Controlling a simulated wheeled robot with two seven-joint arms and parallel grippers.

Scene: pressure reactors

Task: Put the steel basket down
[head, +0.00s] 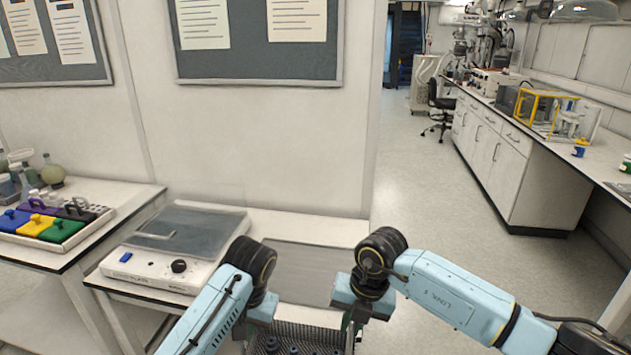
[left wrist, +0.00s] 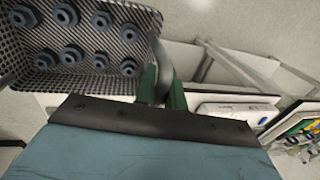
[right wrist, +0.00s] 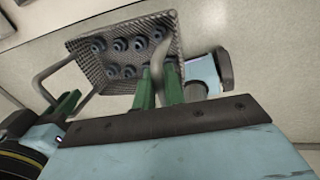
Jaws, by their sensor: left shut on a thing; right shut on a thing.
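The steel basket (head: 298,336) is a dark mesh tray at the bottom of the head view, cut off by the frame edge. Several dark round pieces with holes sit inside it. It also shows in the left wrist view (left wrist: 75,82) and the right wrist view (right wrist: 84,68). My left gripper (left wrist: 161,90) has its green fingers shut on a basket handle at one end. My right gripper (right wrist: 158,85) is shut on the handle at the other end, and in the head view it (head: 352,322) is at the basket's right side. The basket hangs between both grippers.
A white table stands against the wall ahead, with a grey mat (head: 300,270) bare on it. A white device with a dark lid (head: 176,238) stands left of the mat. A tray of coloured blocks (head: 45,240) is farther left. Open floor (head: 420,200) lies right of the wall.

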